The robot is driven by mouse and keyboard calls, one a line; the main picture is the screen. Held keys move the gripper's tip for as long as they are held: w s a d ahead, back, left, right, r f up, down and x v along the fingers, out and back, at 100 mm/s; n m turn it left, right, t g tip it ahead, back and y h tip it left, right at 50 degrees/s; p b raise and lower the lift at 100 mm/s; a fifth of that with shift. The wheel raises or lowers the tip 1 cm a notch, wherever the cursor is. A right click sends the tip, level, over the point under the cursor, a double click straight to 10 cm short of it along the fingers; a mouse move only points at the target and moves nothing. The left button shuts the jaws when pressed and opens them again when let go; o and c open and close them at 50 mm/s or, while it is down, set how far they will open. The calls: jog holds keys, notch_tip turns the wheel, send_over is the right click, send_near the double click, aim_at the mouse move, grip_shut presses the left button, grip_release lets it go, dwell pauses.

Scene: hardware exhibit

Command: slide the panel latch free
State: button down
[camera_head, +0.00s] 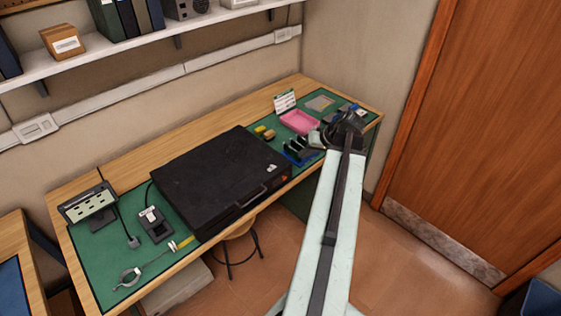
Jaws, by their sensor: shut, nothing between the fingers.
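A large black flat case or panel (215,175) lies on the green-topped workbench, with a handle (250,197) on its front edge. A small pale fitting (271,168) sits near its right end, beside an orange mark; I cannot tell whether this is the latch. My arm reaches up from the lower middle to the bench's right end. My gripper (325,138) is shut and empty, right of the black case and apart from it, near small parts. Its fingertips are small and partly hidden by the dark wrist.
A pink tray (300,121), a small sign (285,101) and a blue rack (299,150) crowd the bench's right end. A display device (90,203) and a small grey device (153,224) stand left. A stool (240,235) is below; a wooden door (480,130) is right.

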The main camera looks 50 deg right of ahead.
jog(key=b, duration=0.8)
send_near(274, 167)
jog(key=d+f, duration=0.2)
jog(key=f, duration=0.1)
jog(key=d+f, duration=0.1)
jog(key=f, duration=0.1)
jog(key=shift+w+d, duration=0.1)
jog(key=shift+w, duration=0.1)
jog(key=shift+w+a+r, duration=0.15)
jog(key=shift+w+a, duration=0.65)
jog(key=shift+w+a+r, duration=0.1)
jog(key=shift+w+a, duration=0.65)
jog(key=shift+a, duration=0.1)
